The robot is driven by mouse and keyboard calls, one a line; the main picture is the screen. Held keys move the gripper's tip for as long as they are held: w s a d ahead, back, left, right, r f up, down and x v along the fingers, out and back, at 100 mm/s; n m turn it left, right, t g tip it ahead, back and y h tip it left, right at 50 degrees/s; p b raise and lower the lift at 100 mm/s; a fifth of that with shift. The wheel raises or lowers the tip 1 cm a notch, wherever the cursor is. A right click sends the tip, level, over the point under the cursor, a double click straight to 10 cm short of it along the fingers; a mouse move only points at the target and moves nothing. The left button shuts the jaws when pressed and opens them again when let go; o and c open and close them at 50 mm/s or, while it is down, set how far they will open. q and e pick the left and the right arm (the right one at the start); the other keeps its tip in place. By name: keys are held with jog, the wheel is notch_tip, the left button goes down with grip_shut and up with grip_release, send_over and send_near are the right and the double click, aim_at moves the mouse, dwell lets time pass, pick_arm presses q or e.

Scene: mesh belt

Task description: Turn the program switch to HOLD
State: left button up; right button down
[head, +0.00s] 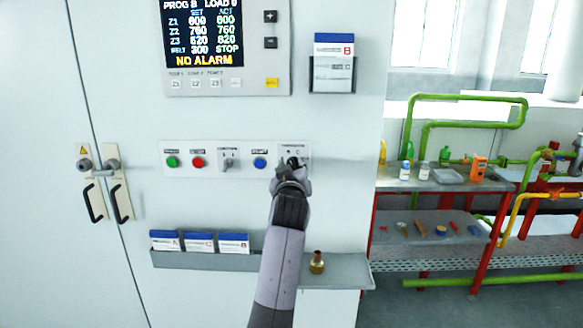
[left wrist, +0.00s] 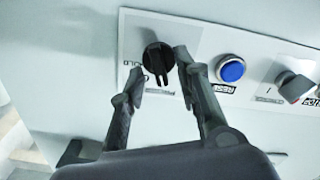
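The program switch is a black rotary knob on a light plate (head: 297,148) at the right end of the control strip. In the left wrist view the knob (left wrist: 156,57) shows clearly, with its bar pointing down the picture. Partly hidden lettering on the plate, ending in "OLD", lies left of the knob. My left gripper (head: 290,166) is in front of the switch and hides most of it in the head view. In the left wrist view its fingers (left wrist: 159,76) are apart, one either side of the knob's bar, with gaps visible. My right gripper is in neither view.
Left of the switch are a blue button (head: 260,162), a grey selector (head: 228,160), a red button (head: 198,162) and a green button (head: 172,162). A display (head: 203,32) hangs above. A ledge (head: 343,277) with a brass part (head: 317,262) lies below.

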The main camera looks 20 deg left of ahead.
pick_arm(q)
jog(key=shift+c, duration=1.9)
grip_shut()
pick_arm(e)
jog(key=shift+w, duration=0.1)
